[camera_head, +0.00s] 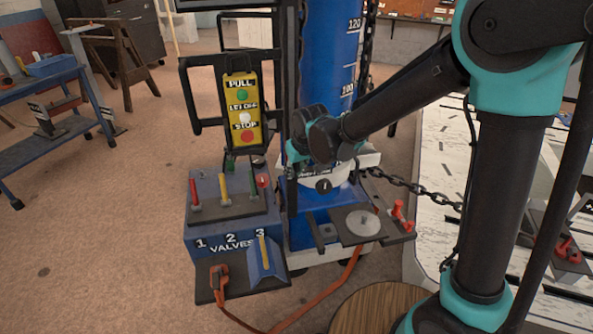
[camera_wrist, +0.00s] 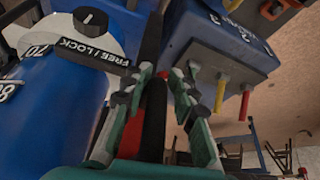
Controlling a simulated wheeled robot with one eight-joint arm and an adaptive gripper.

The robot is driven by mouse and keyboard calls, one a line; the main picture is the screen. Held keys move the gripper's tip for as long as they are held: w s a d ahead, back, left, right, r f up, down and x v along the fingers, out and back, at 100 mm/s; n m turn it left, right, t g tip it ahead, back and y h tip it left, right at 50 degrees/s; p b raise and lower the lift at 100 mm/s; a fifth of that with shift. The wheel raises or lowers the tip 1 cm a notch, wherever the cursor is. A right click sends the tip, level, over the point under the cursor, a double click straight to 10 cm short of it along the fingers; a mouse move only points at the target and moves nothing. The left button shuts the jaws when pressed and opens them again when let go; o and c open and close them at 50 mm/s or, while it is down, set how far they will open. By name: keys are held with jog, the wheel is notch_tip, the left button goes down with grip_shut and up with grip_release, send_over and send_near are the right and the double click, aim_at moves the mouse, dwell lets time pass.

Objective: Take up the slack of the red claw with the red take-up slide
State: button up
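A red fitting (camera_head: 400,214) stands on a dark plate at the right foot of the blue column; I cannot tell whether it is the red take-up slide. A second red fitting (camera_head: 568,251) sits on the bench at the far right; I cannot tell whether it is the red claw. My gripper (camera_wrist: 165,78) has its fingers apart, with a dark bar between and behind them; contact is not clear. In the head view my gripper (camera_head: 291,152) is beside the column, above the valve box, away from both red fittings, and partly hidden by my arm.
The valve box (camera_head: 213,238) has upright levers. A yellow pendant (camera_head: 241,112) hangs above it. A dark chain (camera_head: 410,186) runs from the column to the white bench (camera_head: 432,234). A FREE/LOCK knob (camera_wrist: 90,22) tops the blue cylinder. Open floor lies left.

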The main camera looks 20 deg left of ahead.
jog(key=shift+o, duration=1.3)
jog(key=shift+a, duration=0.1)
jog(key=shift+w+r, duration=0.1)
jog(key=shift+r, duration=0.2)
jog(key=v, duration=1.1)
jog(key=shift+s+r, duration=0.2)
